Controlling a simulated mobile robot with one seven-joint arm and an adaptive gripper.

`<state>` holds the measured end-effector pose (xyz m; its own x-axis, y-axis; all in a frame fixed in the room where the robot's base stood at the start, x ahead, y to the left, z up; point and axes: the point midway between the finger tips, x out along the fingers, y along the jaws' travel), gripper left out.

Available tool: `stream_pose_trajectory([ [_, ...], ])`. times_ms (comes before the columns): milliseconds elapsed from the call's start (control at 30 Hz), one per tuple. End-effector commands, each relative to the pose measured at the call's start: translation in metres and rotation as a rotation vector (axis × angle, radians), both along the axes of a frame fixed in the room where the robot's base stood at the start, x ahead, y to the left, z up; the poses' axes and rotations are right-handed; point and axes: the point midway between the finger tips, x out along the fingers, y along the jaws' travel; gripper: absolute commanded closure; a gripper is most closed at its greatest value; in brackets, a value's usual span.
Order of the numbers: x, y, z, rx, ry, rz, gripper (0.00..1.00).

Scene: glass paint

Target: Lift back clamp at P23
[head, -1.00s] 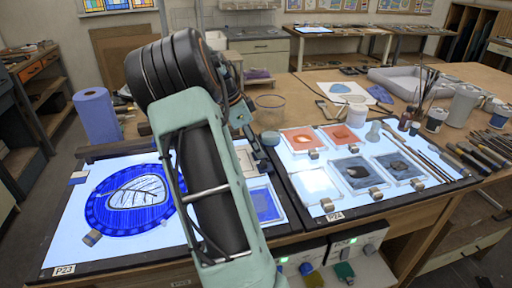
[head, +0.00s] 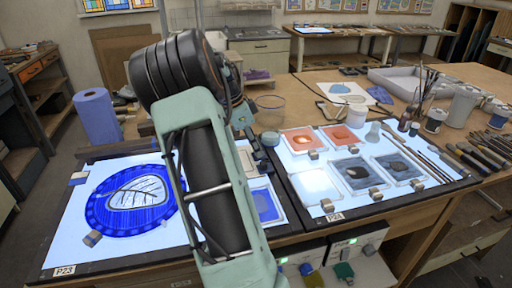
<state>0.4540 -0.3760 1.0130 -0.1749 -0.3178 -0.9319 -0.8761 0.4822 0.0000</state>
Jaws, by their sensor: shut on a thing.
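The light panel labelled P23 (head: 68,232) lies on the left of the bench, with a round blue glass piece (head: 100,212) bearing a leaf drawing on it. A small metal clamp (head: 92,238) sits at the glass's front left edge. A small pale and blue block (head: 78,178) sits at the panel's back left edge; I cannot tell if it is a clamp. My arm crosses the panel's right part and hides some of the glass's right side and back.
The light panel labelled P24 (head: 330,203) on the right holds several framed tiles with small metal clamps. Brushes and tools lie at its right. A blue paper roll (head: 97,116) stands behind P23. A clear tub (head: 270,107) stands at the back middle.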

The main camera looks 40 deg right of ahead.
Motion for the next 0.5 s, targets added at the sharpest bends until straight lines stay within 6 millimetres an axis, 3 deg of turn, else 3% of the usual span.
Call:
stream_pose_trajectory([
  [500, -0.009, -0.016, 0.014, 0.311, -0.173, -0.009, 1.00],
])
